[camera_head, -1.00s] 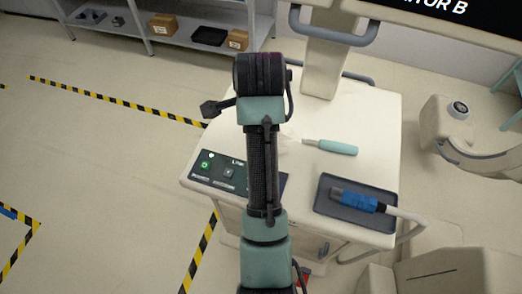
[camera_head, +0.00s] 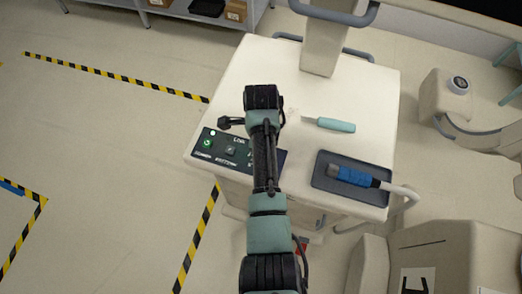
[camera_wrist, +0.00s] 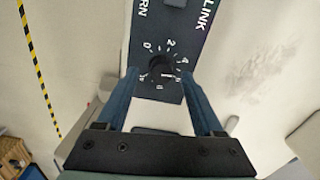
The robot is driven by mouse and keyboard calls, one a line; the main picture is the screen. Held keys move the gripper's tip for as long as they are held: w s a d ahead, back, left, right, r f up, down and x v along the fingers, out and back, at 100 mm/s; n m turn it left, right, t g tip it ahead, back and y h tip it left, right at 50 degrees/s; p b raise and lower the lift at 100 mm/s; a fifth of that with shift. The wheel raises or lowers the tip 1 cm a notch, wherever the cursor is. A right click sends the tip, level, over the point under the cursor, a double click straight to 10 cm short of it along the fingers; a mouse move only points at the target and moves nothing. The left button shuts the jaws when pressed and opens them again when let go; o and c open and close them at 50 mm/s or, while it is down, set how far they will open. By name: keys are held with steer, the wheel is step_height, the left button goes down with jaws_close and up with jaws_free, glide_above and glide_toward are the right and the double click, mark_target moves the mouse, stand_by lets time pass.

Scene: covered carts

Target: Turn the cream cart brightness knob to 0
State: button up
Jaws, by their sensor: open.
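The cream cart (camera_head: 345,90) stands in front of me with a dark control panel (camera_head: 231,149) on its near left corner. In the wrist view the panel (camera_wrist: 182,30) runs up the picture, and the round black brightness knob (camera_wrist: 162,68) sits in a ring of numbers, including 0, 2 and 4. Its exact setting is too small to read surely. My gripper (camera_wrist: 158,76) is open, with one finger on each side of the knob in the picture; I cannot tell whether they touch it. In the head view my arm hides the knob.
A teal-handled tool (camera_head: 333,125) lies on the cart top. A grey tray (camera_head: 320,188) with a blue-gripped probe (camera_head: 352,176) and its cable is at the front right. A monitor post (camera_head: 322,45) rises at the back. Striped floor tape (camera_head: 115,76) lies left.

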steer(key=shift+w+f, duration=0.1)
steer(key=shift+f, duration=0.7)
jaws_close()
